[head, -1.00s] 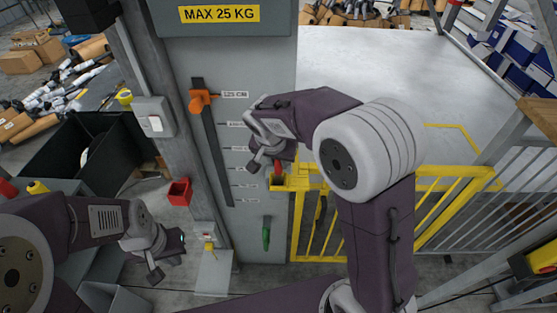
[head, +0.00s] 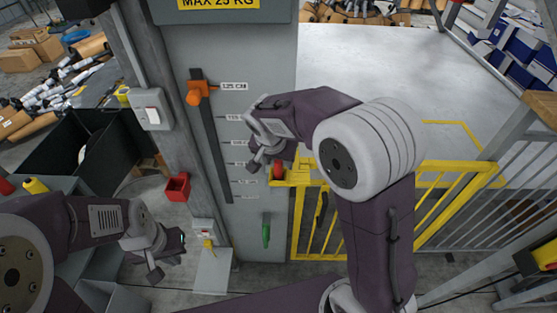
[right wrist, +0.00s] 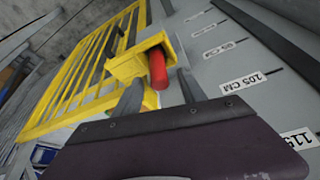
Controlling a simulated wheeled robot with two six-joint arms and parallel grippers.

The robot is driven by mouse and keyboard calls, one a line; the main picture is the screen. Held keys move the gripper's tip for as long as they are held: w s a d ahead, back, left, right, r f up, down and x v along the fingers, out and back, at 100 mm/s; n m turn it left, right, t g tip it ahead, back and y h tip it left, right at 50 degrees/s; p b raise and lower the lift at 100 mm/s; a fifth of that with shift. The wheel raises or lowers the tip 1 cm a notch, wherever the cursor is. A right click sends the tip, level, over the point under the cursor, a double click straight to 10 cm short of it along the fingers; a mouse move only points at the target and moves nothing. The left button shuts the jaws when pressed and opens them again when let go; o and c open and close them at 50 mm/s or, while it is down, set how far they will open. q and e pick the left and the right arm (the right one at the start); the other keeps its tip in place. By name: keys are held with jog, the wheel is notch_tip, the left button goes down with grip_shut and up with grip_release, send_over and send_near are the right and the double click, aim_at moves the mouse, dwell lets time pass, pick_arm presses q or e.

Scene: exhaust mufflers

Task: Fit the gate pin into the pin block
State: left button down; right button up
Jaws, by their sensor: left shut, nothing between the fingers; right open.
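The red gate pin (head: 278,170) stands at the yellow pin block (head: 291,182) on the gate's post side. In the right wrist view the pin (right wrist: 158,70) sticks out of the block (right wrist: 138,63); how deep it sits cannot be told. My right gripper (head: 257,166) is open above and left of the pin in the head view. In the right wrist view its fingers (right wrist: 160,95) show either side of the pin's end, with gaps; I see no contact. My left gripper (head: 157,274) is shut and empty, low at the left, away from the pin.
A yellow gate (head: 440,200) is right of the block. A grey panel (head: 240,130) carries a height scale, an orange slider (head: 199,92) and a green handle (head: 266,232). A red holder (head: 177,187) and a switch box (head: 151,108) are on the post.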

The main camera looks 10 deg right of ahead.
jog(key=v, duration=0.9)
dwell(0.4)
jog(key=s+d+f+m+g, duration=0.1)
jog(key=s+d+f+g, duration=0.2)
jog(key=s+d+f, duration=0.5)
jog(key=s+a+f+n+y, duration=0.2)
jog(key=s+f+n, duration=0.5)
jog(key=f, duration=0.1)
jog(key=shift+f, duration=0.25)
